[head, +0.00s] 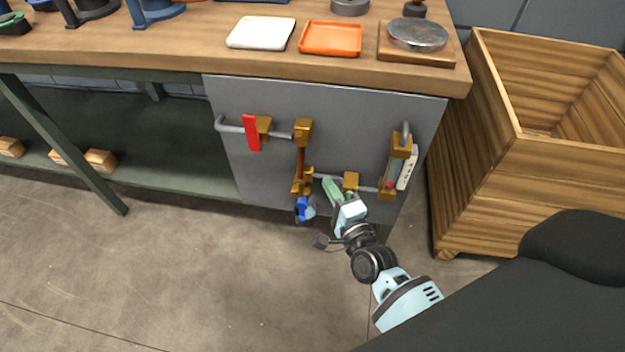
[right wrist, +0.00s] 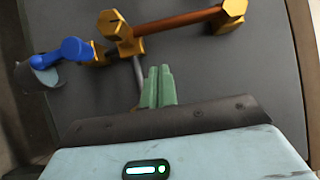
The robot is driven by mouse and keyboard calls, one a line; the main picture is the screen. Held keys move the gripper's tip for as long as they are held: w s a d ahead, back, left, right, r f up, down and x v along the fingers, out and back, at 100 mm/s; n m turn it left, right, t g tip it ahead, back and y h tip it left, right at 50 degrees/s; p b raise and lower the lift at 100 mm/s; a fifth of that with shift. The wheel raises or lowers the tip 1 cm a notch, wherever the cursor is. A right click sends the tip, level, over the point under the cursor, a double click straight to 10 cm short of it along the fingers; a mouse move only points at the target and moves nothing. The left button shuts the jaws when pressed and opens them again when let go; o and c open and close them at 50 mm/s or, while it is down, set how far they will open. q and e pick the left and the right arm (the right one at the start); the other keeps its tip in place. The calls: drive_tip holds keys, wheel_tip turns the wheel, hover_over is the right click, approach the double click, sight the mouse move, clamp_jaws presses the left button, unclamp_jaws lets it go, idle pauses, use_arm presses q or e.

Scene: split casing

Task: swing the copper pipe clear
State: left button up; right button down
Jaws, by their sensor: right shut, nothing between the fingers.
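The copper pipe (head: 299,160) runs upright on the grey panel (head: 345,120), between an upper brass fitting (head: 303,130) and a lower brass fitting (head: 301,188). In the right wrist view the copper pipe (right wrist: 178,22) spans the two fittings across the top. My right gripper (head: 328,185) is just right of the lower fitting, apart from the pipe. Its green fingers (right wrist: 159,72) are together and empty, pointing toward the grey pipe beside the lower fitting. A blue handle (head: 304,208) hangs below that fitting and shows left in the wrist view (right wrist: 74,49). My left gripper is out of view.
A red lever (head: 251,133) sits on the upper grey pipe. Brass fittings with a gauge-like part (head: 406,167) are at the panel's right. A wooden crate (head: 465,150) stands right of the bench (head: 180,52), which carries trays. The floor in front is clear.

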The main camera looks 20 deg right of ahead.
sight(301, 161)
drive_tip(key=w+a, duration=0.1)
drive_tip(key=w, duration=0.1)
drive_tip(key=w+a, duration=0.1)
drive_tip(key=w, duration=0.1)
drive_tip(key=shift+a+r, duration=0.15)
drive_tip(key=shift+a, duration=0.2)
